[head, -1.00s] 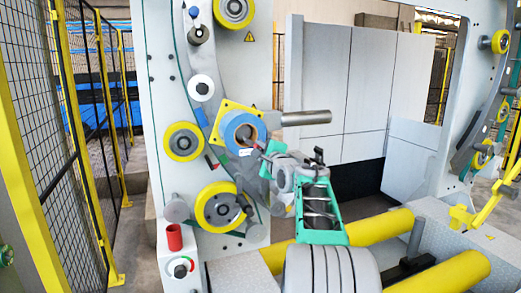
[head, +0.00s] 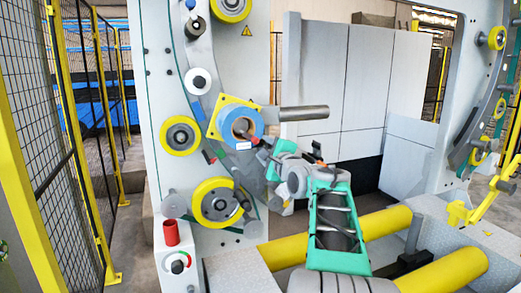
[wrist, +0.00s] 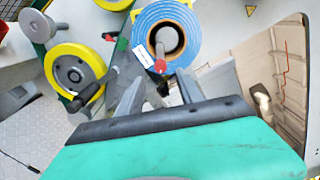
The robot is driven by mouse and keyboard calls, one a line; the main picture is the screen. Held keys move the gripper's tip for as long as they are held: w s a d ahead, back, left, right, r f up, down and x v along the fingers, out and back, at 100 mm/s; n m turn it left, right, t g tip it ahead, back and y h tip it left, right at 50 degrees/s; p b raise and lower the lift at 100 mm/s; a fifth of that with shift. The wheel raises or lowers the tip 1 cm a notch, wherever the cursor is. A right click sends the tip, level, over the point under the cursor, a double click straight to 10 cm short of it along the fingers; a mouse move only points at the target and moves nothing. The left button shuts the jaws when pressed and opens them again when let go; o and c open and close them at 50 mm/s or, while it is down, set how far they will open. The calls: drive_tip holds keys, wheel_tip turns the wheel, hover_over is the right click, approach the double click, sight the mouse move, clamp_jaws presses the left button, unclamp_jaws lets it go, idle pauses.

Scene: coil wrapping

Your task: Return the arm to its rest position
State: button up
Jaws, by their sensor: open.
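My arm reaches up from the bottom of the head view, with its green and grey links bent toward the machine. My gripper (head: 256,143) is at the front right of a blue roll (head: 228,119), close to its lower edge. In the wrist view, the fingers of my gripper (wrist: 160,88) are spread, with nothing held between them. The blue roll (wrist: 141,22) lies beyond the fingertips, with a grey core pin in its centre and a white label on its face. A red tip shows below the pin. I cannot tell the exact gap between fingers and roll.
The roll sits before a yellow plate (head: 213,122) on the grey machine frame. A steel bar (head: 303,113) juts out to the right above my gripper. Yellow rollers (head: 378,227) lie at lower right. A red cylinder (head: 171,232) stands on a control box. Fencing (head: 62,130) is at left.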

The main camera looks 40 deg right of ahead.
drive_tip(key=shift+s, duration=0.3)
